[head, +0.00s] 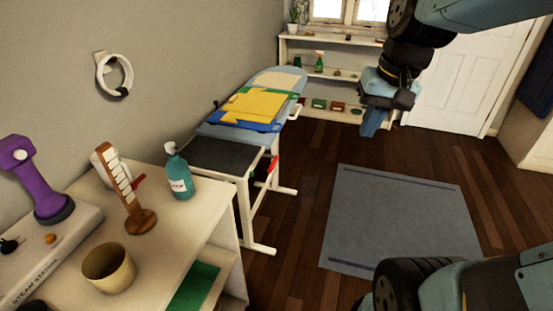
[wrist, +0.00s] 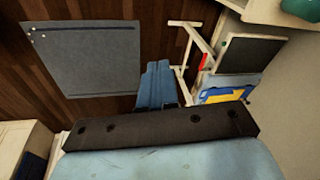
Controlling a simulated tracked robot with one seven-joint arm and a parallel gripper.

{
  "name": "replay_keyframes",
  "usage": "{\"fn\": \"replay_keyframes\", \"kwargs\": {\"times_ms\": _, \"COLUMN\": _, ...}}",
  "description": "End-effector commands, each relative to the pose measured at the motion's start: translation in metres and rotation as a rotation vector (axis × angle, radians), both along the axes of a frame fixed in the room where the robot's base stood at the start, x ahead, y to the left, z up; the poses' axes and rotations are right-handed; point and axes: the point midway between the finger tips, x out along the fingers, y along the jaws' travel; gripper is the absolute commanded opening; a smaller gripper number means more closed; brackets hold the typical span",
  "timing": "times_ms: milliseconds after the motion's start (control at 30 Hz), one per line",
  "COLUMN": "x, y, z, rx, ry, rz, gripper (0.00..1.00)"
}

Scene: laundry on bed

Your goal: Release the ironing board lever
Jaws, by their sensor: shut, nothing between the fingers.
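The ironing board (head: 217,133) stands along the left wall with folded yellow cloth (head: 256,105) on it. A red lever (head: 272,165) shows beneath its near end, by the white legs. In the wrist view the red lever (wrist: 204,61) shows beside the white frame, right of my gripper. My gripper (head: 370,124) hangs in the air right of the board, over the floor, clear of the lever. Its blue fingers (wrist: 156,83) are together with nothing between them. Whether the lever is engaged cannot be told.
A cabinet (head: 222,212) with a purple steamer (head: 36,180), teal spray bottle (head: 178,174), wooden stand (head: 132,195) and cup (head: 108,267) is at the near left. A grey rug (head: 400,220) lies on open floor. White shelves (head: 340,75) stand at the back.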

Motion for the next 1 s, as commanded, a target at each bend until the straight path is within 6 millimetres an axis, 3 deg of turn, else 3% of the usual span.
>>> {"fn": "replay_keyframes", "kwargs": {"times_ms": 1000, "x": 0.132, "y": 0.066, "z": -0.147, "rx": 0.585, "ry": 0.772, "rz": -0.175, "gripper": 0.0}}
